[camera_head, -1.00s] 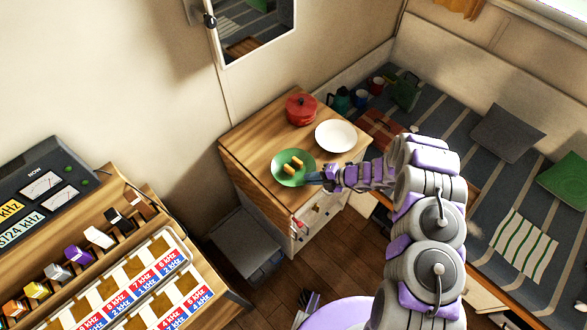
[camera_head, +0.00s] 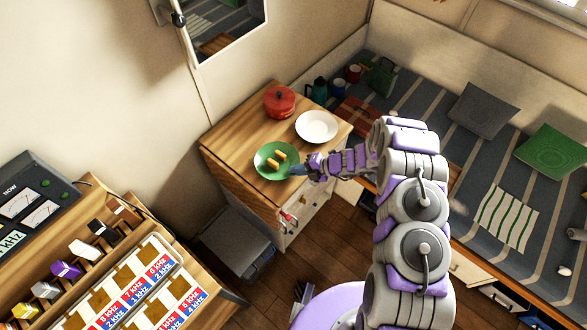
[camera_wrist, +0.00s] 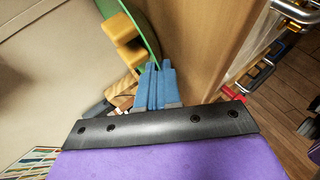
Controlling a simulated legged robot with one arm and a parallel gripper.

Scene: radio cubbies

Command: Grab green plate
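The green plate (camera_head: 265,169) lies on the wooden cabinet top, with two yellow pieces of food (camera_head: 276,158) on it. My gripper (camera_head: 297,169) is at the plate's right edge. In the wrist view, my gripper's blue fingers (camera_wrist: 158,82) are close together, and the rim of the green plate (camera_wrist: 140,32) runs down between their tips. They look shut on the rim, though the contact itself is small in view. The plate looks to be resting on the cabinet in the head view.
A white plate (camera_head: 317,126) lies behind the green plate, and a red pot (camera_head: 279,102) stands at the back of the cabinet (camera_head: 226,139). A radio desk (camera_head: 90,262) is at the lower left. A bed (camera_head: 430,120) with cushions is to the right.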

